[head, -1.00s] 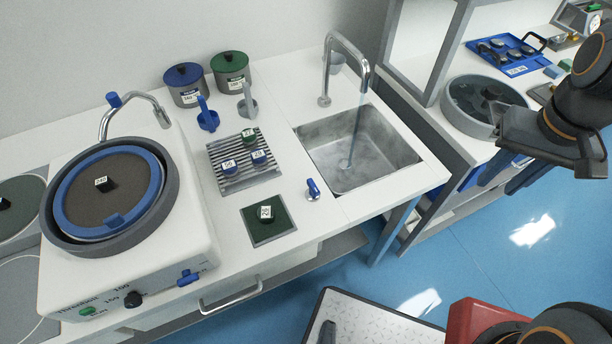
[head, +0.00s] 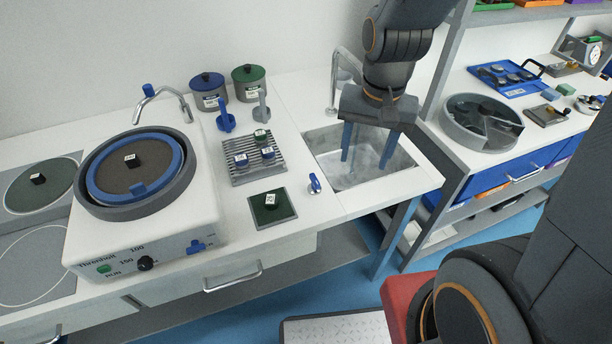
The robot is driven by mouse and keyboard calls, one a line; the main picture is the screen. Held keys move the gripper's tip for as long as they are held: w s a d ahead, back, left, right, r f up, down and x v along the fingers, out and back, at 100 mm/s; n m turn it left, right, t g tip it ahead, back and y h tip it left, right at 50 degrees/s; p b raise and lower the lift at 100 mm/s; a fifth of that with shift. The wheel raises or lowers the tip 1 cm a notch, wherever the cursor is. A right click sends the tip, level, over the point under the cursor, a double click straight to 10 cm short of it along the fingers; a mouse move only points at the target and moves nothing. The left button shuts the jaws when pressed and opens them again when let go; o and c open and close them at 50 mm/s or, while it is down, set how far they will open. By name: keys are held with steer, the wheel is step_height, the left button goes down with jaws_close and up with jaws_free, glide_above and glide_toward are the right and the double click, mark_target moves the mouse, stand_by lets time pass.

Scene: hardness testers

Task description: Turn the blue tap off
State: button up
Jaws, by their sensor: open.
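A small blue tap lever (head: 315,184) on a pale base stands on the white counter, just left of the sink's front left corner. The sink (head: 402,160) is a steel basin with a tall grey curved spout (head: 335,80) behind it. My gripper (head: 367,155) points down over the sink, to the right of the blue tap and apart from it. Its two blue fingers are spread with nothing between them. My arm hides part of the spout and much of the basin, so I cannot clearly see whether water runs now.
A ribbed rack (head: 240,178) and a dark green pad (head: 262,218) lie left of the tap. A round grey basin (head: 450,125) stands at the right.

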mark_target(315, 179)
steer(key=w+a+f+m, duration=0.1)
steer(key=a+m, duration=0.2)
steer(key=w+a+f+m, duration=0.1)
steer(key=w+a+m, duration=0.1)
steer(key=a+m, duration=0.1)
steer(key=w+a+f+m+g, duration=0.1)
steer(key=w+a+m, duration=0.1)
steer(key=m, duration=0.1)
steer(key=shift+a+f+m+b, duration=0.1)
steer(key=shift+a+m+b, duration=0.3)
steer(key=shift+w+a+f+m, duration=0.1)
steer(key=shift+a+f+m, duration=0.1)
steer(key=shift+a+m, duration=0.25)
steer(key=shift+d+f+p, duration=0.1)
steer(key=shift+f+p, duration=0.5)
steer(key=shift+f, duration=3.25)
steer(key=c, duration=1)
steer(key=shift+c, duration=0.2)
